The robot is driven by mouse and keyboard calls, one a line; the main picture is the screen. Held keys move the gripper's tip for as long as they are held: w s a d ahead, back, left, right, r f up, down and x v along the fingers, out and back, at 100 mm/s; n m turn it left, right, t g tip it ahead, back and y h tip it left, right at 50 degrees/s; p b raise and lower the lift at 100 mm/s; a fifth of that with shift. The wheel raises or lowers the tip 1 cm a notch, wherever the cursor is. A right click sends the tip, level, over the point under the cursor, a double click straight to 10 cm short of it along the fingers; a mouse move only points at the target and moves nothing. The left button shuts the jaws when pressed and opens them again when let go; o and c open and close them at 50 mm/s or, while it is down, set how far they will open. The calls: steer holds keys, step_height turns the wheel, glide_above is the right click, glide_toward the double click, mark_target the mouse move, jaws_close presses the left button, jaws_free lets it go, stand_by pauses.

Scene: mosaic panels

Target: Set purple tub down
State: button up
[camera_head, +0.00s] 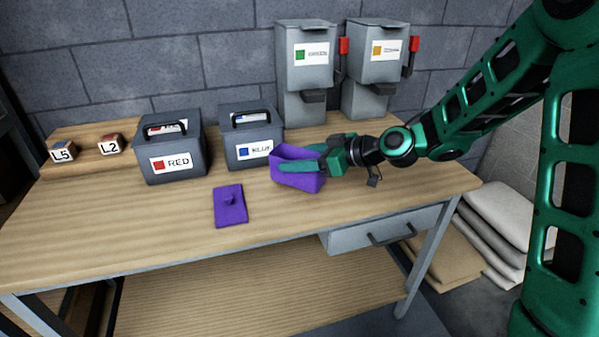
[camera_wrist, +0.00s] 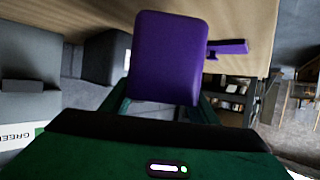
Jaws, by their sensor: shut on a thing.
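The purple tub (camera_head: 297,180) is an open-topped box at the middle of the wooden workbench (camera_head: 130,237), in front of the BLUE box. My gripper (camera_head: 312,166) comes from the right and is shut on the tub, with a green finger along its side. The tub looks upright in the head view. I cannot tell whether its base touches the bench. In the wrist view the purple tub (camera_wrist: 167,58) fills the upper middle, between my green fingers.
The dark RED box (camera_head: 171,145) and BLUE box (camera_head: 252,136) stand behind. Blocks L5 (camera_head: 63,151) and L2 (camera_head: 110,145) sit on a wooden ledge at left. The bench front is clear.

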steer(key=shift+w+d+f, duration=0.1)
steer(key=shift+w+d, duration=0.05)
steer(key=shift+f, duration=2)
steer(key=o, duration=1.4)
steer(key=shift+f, duration=0.1)
steer(key=v, duration=1.2)
